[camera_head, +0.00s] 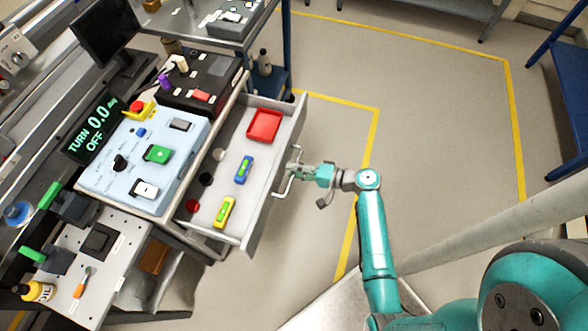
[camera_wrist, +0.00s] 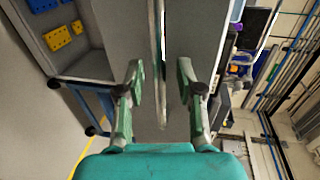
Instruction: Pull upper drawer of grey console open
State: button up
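The upper drawer (camera_head: 226,178) of the grey console stands pulled out far in the head view, its inside exposed. Its bar handle (camera_head: 283,189) is on the outer front face; it also shows in the wrist view (camera_wrist: 161,50) as a thin upright bar. My gripper (camera_head: 297,171) is at the handle. In the wrist view my gripper (camera_wrist: 160,83) has its two fingers apart, one on each side of the bar, with visible gaps between bar and fingers. Whether a finger touches the handle deeper in is unclear.
The drawer holds a red tray (camera_head: 265,125), a blue block (camera_head: 243,169), a yellow block (camera_head: 224,212) and small round pieces. A control panel (camera_head: 125,170) with switches tops the console. A blue-legged table (camera_head: 283,60) stands behind.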

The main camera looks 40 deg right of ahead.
jog(key=v, duration=1.1)
jog(key=shift+s, duration=0.2)
jog(key=shift+d, duration=0.1)
jog(key=s+a+f+g+h, duration=0.2)
jog(key=s+a+f+h, duration=0.2)
jog(key=a+f, duration=0.45)
jog(key=s+a+r+n+g+h, duration=0.15)
jog(key=s+a+h, duration=0.3)
jog(key=s, duration=0.45)
jog(key=s+a+r+n+t, duration=0.1)
jog(key=s+r+n+t, duration=0.2)
jog(key=r, duration=0.9)
jog(key=s+a+r+n+t, duration=0.1)
jog(key=s+r+n+t, duration=0.2)
jog(key=r, duration=0.9)
jog(key=s+n, duration=0.3)
jog(key=s, duration=0.1)
jog(key=shift+s+h, duration=0.2)
jog(key=shift+h, duration=0.15)
